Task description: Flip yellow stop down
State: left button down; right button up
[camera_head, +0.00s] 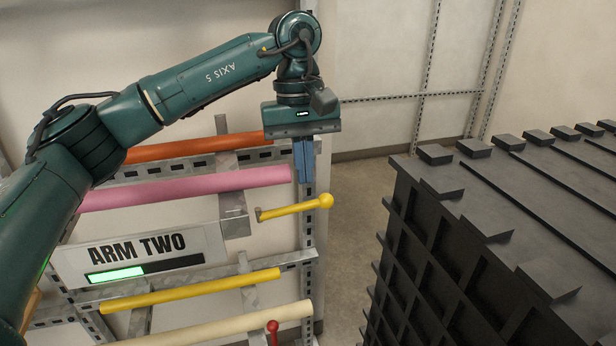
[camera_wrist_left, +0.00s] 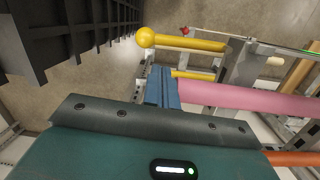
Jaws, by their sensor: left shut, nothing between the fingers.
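The yellow stop (camera_head: 293,208) is a lever with a round ball at its right end. It sticks out nearly level to the right from a grey metal block (camera_head: 235,213), beside the "ARM TWO" sign. In the left wrist view the yellow stop (camera_wrist_left: 187,43) shows beyond my fingers, its ball at the left. My left gripper (camera_head: 305,176) points down above the ball end, its blue fingers shut and empty, apart from the lever. In the left wrist view the left gripper's fingers (camera_wrist_left: 160,72) end short of the lever. My right gripper is out of view.
The metal rack carries orange (camera_head: 190,147), pink (camera_head: 190,188), yellow (camera_head: 190,290) and cream (camera_head: 220,325) pipes. A red-knobbed lever (camera_head: 272,327) sits low. A large dark ribbed block (camera_head: 500,230) stands right. Open floor (camera_head: 350,220) lies between.

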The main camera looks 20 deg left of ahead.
pick_arm(q)
jog(key=shift+s+d+f, duration=0.55)
jog(key=shift+s+f, duration=0.05)
jog(key=shift+s, duration=0.15)
